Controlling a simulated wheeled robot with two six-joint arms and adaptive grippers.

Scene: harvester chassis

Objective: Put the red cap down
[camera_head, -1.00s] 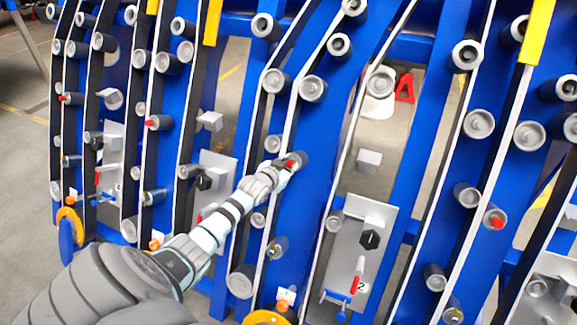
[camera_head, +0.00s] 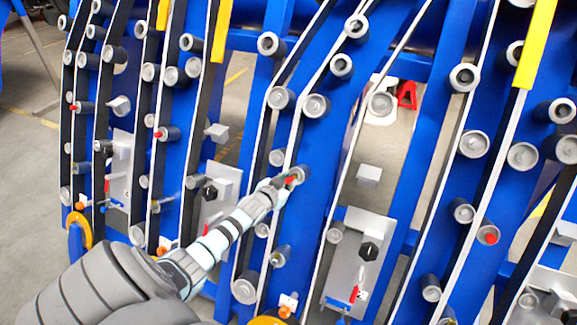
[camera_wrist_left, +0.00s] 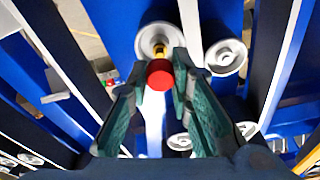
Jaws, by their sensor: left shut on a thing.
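The red cap (camera_head: 291,180) is at the fingertips of my left gripper (camera_head: 283,182), in front of a grey roller (camera_head: 300,172) on a blue beam. In the left wrist view the red cap (camera_wrist_left: 160,74) lies between the two dark green fingers (camera_wrist_left: 158,80), which are shut on it. A brass-coloured stem (camera_wrist_left: 159,50) shows between the cap and the pale round roller end (camera_wrist_left: 158,38). I cannot tell whether the cap touches the stem. My right gripper is in neither view.
Blue chassis beams with several grey rollers surround the gripper. Other red caps sit on rollers, one at right (camera_head: 491,238). A grey plate with a black knob (camera_head: 369,249) and a red handle is right of the arm. Open gaps show floor between beams.

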